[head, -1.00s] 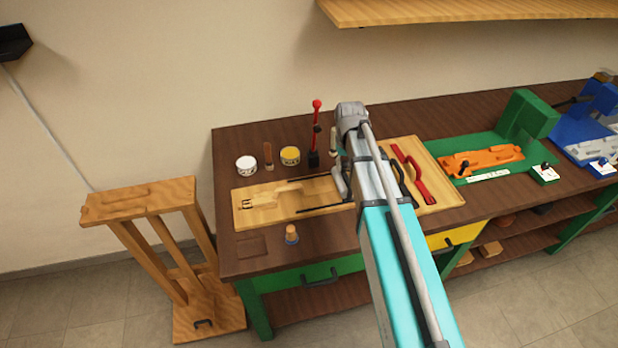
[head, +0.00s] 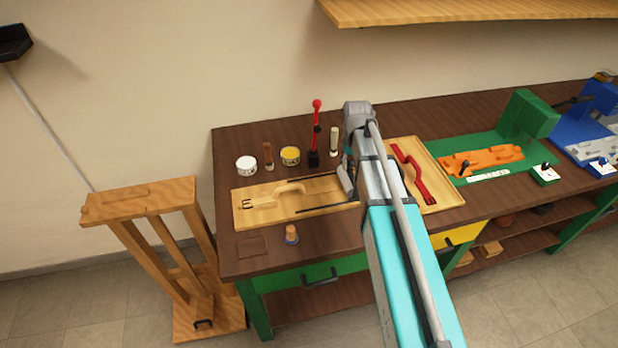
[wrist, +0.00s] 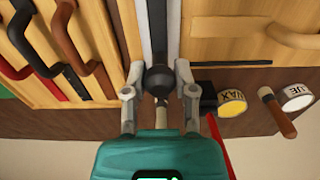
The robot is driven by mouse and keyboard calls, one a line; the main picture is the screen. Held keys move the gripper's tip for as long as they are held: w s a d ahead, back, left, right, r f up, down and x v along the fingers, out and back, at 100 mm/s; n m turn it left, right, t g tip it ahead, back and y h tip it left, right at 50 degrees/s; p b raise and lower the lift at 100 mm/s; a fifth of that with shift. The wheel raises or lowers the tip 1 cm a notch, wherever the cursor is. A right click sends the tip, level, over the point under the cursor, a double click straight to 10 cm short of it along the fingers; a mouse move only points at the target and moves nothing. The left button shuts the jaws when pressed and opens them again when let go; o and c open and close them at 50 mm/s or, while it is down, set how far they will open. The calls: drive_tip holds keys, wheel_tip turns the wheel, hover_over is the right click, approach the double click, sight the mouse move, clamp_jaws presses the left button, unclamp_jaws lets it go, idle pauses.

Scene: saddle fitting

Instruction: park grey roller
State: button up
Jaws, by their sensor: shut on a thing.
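The gripper is over the bench, near the border between the left wooden board (head: 243,216) and the right wooden tray (head: 447,196).
A red lever on a black base (head: 315,140), a yellow tin (head: 290,155), a brown-handled tool (head: 268,155) and a white tin (head: 246,165) stand along the back. A red handle (head: 412,172) lies in the tray. A cork-topped piece (head: 291,233) stands in front. The bench's front left is mostly clear.

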drive_tip(key=shift+w+d, duration=0.1)
drive_tip(key=shift+o, duration=0.2)
drive_tip(key=shift+w+d, duration=0.25)
drive_tip(key=shift+d, duration=0.55)
drive_tip(key=shift+o, duration=0.5)
drive_tip(key=shift+d, duration=0.1)
drive_tip(key=o, duration=0.7)
drive_tip(key=shift+d, duration=0.1)
drive_tip(key=shift+r, duration=0.1)
